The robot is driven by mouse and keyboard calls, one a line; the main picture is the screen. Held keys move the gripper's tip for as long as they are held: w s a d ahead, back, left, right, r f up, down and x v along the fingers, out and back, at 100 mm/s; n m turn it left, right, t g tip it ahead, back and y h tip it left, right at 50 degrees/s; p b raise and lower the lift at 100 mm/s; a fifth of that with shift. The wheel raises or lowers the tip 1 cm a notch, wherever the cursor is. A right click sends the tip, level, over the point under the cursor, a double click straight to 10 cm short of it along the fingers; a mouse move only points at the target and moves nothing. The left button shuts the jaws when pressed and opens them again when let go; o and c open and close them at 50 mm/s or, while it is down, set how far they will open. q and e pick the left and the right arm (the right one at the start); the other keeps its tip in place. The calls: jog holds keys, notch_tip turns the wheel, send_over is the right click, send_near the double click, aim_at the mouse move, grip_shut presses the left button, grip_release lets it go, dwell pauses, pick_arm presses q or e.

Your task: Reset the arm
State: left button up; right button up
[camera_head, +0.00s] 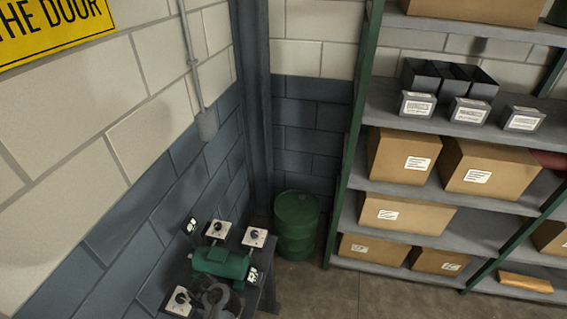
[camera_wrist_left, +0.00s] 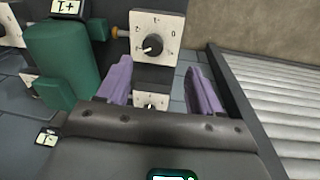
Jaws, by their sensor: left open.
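A green casing (camera_head: 222,262) sits on a dark bench (camera_head: 267,296) at the lower left of the head view. White plates with black dials surround it: one behind (camera_head: 217,231), one to the right (camera_head: 254,237) and one in front (camera_head: 179,301). In the left wrist view, the green casing (camera_wrist_left: 62,65) is at the left. My left gripper (camera_wrist_left: 158,75) has purple fingers, spread apart with nothing held between them. A white dial plate (camera_wrist_left: 170,22) stands beyond them, and a smaller one shows low between them. My right gripper is not in view.
A green drum (camera_head: 297,228) stands on the floor right of the bench. Shelves with cardboard boxes (camera_head: 404,160) and grey bins (camera_head: 470,108) fill the right. A wall with a conduit (camera_head: 192,70) borders the left. A pale ribbed surface (camera_wrist_left: 285,100) lies right of my left gripper.

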pick_arm(q)
jog(key=s+a+r+m+t, duration=0.2)
jog(key=s+a+r+m, duration=0.1)
jog(key=s+a+m, duration=0.4)
jog(key=s+d+r+m, duration=0.3)
jog(key=s+r, duration=0.3)
jog(key=s, duration=0.3)
jog(key=s+d+r+m, duration=0.3)
jog(key=s+r+m, duration=0.3)
jog(key=s, duration=0.3)
jog(key=shift+p+v, duration=0.45)
jog(key=shift+v, duration=0.3)
jog(key=shift+s+d, duration=0.1)
jog(key=shift+s, duration=0.05)
